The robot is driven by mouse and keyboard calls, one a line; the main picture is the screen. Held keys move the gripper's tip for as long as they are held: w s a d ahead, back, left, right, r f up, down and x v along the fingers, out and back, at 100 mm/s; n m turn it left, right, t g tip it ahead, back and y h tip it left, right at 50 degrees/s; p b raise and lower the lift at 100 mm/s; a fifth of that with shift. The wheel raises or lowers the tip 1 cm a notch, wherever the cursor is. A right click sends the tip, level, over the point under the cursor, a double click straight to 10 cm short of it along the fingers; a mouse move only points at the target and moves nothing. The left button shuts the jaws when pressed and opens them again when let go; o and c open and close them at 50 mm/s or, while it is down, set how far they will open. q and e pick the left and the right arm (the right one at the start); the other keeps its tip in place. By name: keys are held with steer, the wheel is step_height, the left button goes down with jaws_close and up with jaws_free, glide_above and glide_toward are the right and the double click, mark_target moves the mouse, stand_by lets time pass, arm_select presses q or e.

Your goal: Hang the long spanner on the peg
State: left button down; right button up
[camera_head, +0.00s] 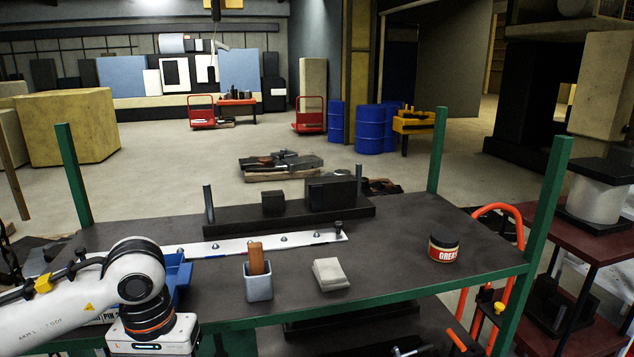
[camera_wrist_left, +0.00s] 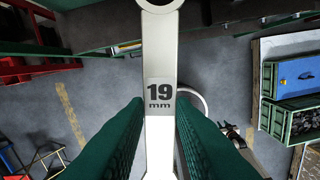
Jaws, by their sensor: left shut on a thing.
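My left gripper (camera_wrist_left: 160,108) is shut on a long pale metal spanner (camera_wrist_left: 159,60) marked "19 mm". The spanner runs up the wrist view between the green fingers, and its ring end is cut off by the top edge. In the head view my left wrist (camera_head: 150,325) is at the lower left, at the bench's front edge. Its fingers and the spanner are out of that view. A white strip with several small studs (camera_head: 285,239) lies along the bench. Dark upright posts stand behind it, one at left (camera_head: 209,204). I cannot tell which is the peg. My right gripper is not in view.
The dark bench top (camera_head: 400,225) has green corner posts (camera_head: 438,150). On it are a grey cup with a brown handle (camera_head: 258,282), a pale block (camera_head: 331,274), a grease tin (camera_head: 443,246) and a black block (camera_head: 330,192). The right front is clear.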

arm_select(q)
step_height(320, 180, down, 10)
steer(key=s+d+b, duration=0.2)
steer(key=b, duration=0.4)
steer(key=shift+d+r+m, duration=0.2)
steer(key=shift+d+m, duration=0.1)
steer(key=shift+d, duration=0.1)
steer(key=shift+s, duration=0.15)
